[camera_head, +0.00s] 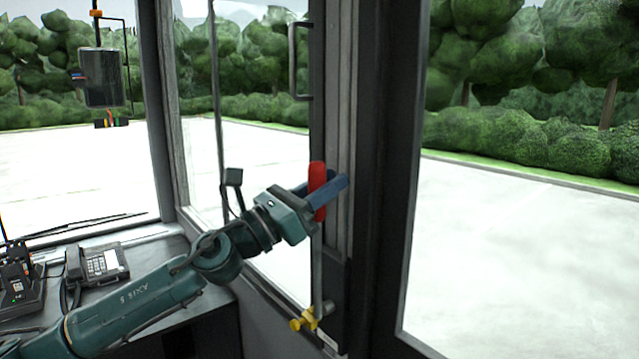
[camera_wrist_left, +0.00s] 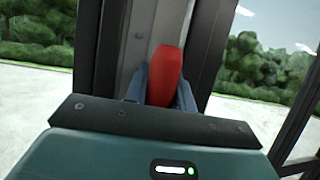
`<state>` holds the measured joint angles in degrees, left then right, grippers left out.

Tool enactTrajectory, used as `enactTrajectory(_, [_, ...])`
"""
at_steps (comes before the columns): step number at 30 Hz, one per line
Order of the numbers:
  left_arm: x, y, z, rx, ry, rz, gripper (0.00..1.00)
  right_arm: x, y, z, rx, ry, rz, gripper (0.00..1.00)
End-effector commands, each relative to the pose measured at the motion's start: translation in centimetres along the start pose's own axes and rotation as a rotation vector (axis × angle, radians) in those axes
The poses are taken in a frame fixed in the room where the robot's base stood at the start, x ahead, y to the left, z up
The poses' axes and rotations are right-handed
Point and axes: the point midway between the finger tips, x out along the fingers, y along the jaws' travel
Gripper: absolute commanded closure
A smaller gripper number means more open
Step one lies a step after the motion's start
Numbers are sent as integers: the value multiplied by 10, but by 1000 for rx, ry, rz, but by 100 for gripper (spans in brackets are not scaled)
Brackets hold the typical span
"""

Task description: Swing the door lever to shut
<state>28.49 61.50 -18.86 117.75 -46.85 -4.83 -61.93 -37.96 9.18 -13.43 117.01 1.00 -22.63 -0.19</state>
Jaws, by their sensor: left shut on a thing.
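The door lever stands close to upright beside the door post, with a red grip (camera_head: 317,178) at its top and a grey rod (camera_head: 317,262) running down to a yellow-ended pivot (camera_head: 303,321). My left gripper (camera_head: 328,190) is shut on the red grip, its blue fingers on either side. In the left wrist view the red grip (camera_wrist_left: 165,78) stands between the blue fingers (camera_wrist_left: 163,92). The fingers hide part of the grip. My right gripper is in neither view.
A dark door frame post (camera_head: 378,180) stands just right of the lever. A grab handle (camera_head: 300,62) is above it. A desk phone (camera_head: 98,264) and a radio (camera_head: 18,285) sit on the dashboard at left. A mirror (camera_head: 103,77) hangs at upper left.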

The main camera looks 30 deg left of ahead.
Motion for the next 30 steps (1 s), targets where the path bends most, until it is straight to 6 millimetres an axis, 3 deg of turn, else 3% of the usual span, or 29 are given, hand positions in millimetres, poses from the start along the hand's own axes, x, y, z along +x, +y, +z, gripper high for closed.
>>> enactTrajectory(17, [0,-5,0,26,5,-17,100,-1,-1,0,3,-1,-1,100])
enactTrajectory(18, [0,-5,-1,25,5,-17,72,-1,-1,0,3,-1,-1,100])
enactTrajectory(25, [0,-4,-1,21,5,-13,53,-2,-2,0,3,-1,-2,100])
enactTrajectory(30, [0,-3,-1,20,5,-10,53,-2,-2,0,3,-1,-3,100])
